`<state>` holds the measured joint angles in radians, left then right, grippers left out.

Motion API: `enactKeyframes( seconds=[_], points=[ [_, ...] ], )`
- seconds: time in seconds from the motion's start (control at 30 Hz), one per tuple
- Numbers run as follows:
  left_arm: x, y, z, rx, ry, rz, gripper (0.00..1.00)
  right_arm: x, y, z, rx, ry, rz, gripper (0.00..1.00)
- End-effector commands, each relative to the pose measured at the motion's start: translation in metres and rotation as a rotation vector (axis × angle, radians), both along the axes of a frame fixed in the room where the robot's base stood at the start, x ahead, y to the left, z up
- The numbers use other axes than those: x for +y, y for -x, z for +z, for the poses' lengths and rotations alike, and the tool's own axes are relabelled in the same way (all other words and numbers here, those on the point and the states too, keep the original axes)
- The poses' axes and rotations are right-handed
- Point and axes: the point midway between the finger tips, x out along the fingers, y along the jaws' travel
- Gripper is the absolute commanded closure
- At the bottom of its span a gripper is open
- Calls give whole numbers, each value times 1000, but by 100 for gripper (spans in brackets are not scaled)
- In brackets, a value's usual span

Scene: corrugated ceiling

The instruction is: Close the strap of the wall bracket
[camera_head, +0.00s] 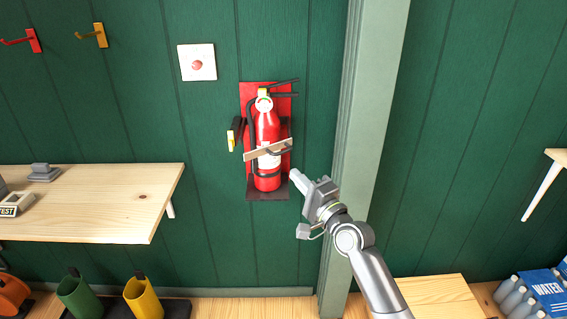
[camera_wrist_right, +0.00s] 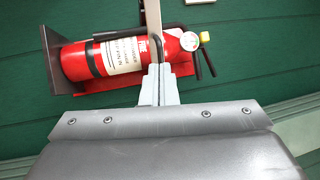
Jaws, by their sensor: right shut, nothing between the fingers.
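A red fire extinguisher (camera_head: 267,128) stands upright in the wall bracket (camera_head: 283,98), a red backplate with a dark bottom shelf; it lies sideways in the right wrist view (camera_wrist_right: 125,55). A tan strip (camera_head: 255,155) slants across its front, with a dark hooked piece near its right end. A black piece with a yellow face (camera_head: 232,138) juts out at the bracket's left side. I cannot tell for certain which is the strap. My right gripper (camera_head: 295,176) is shut and empty, just right of the bracket's lower part. Its fingertips (camera_wrist_right: 159,70) overlap the tan strip's end in the wrist view; contact is unclear. My left gripper is out of view.
A wooden shelf (camera_head: 110,190) with small items is at left. Green and yellow holders (camera_head: 142,296) stand below it. A pale post (camera_head: 362,130) rises right of the bracket. A white switch plate (camera_head: 197,62) is above left. Bottles (camera_head: 512,299) stand at lower right.

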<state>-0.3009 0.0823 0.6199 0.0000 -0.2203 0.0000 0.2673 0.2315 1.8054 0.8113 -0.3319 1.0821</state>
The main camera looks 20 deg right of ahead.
Motion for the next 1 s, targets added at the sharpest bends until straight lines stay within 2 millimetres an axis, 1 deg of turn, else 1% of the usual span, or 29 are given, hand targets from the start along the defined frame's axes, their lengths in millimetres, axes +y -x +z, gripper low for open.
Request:
enactKeyframes(
  seconds=[0.03,0.2,0.3,0.4,0.53,0.87,1.0],
  points=[
    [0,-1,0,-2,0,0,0,4,-11,3,-1,-2,1,100],
    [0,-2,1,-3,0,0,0,12,-39,8,0,-1,0,100],
    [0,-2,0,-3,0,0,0,16,-50,10,1,-1,0,100],
    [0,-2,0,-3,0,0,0,18,-57,12,0,0,-1,100],
    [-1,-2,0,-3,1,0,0,19,-61,12,1,0,-1,100],
    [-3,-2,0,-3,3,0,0,19,-61,12,1,0,-2,100],
    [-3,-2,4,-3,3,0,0,19,-62,14,1,-1,-8,100]
  ],
)
